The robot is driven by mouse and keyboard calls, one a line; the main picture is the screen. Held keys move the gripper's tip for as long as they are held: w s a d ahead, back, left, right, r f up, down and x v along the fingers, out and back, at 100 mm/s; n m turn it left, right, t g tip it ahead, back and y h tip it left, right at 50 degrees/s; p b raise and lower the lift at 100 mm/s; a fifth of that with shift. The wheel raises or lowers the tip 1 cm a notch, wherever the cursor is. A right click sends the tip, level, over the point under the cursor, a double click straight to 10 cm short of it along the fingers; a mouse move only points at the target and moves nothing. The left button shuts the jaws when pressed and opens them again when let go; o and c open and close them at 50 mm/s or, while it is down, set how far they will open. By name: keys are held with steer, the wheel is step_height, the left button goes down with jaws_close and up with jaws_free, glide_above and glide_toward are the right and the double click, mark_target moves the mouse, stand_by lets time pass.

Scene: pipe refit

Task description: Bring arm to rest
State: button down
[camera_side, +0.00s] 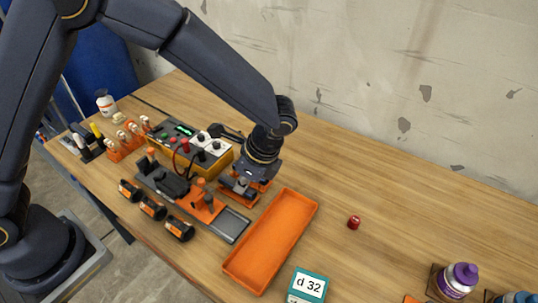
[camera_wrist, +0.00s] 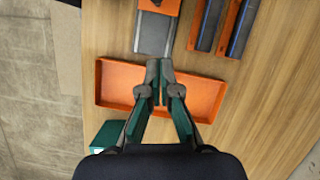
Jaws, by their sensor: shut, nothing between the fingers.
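My gripper (camera_wrist: 160,68) shows in the wrist view with its two green-padded fingers together and nothing between them. In that view it is above the orange tray (camera_wrist: 115,85), over its upper edge; the height is hard to judge. In the side view my arm reaches over the bench from the left. My wrist hangs above the work area, left of and behind the orange tray (camera_side: 270,240). The fingertips are hard to make out there against the orange parts below. The tray looks empty.
A fixture with a grey plate (camera_side: 228,225) and several black cylinders lies left of the tray. A yellow-sided control box (camera_side: 218,163) stands behind it. A teal labelled box (camera_side: 308,285), a red cap (camera_side: 354,222) and a purple-capped bottle (camera_side: 460,280) are right. The back right bench is clear.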

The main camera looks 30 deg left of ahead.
steer(key=shift+v, duration=0.85)
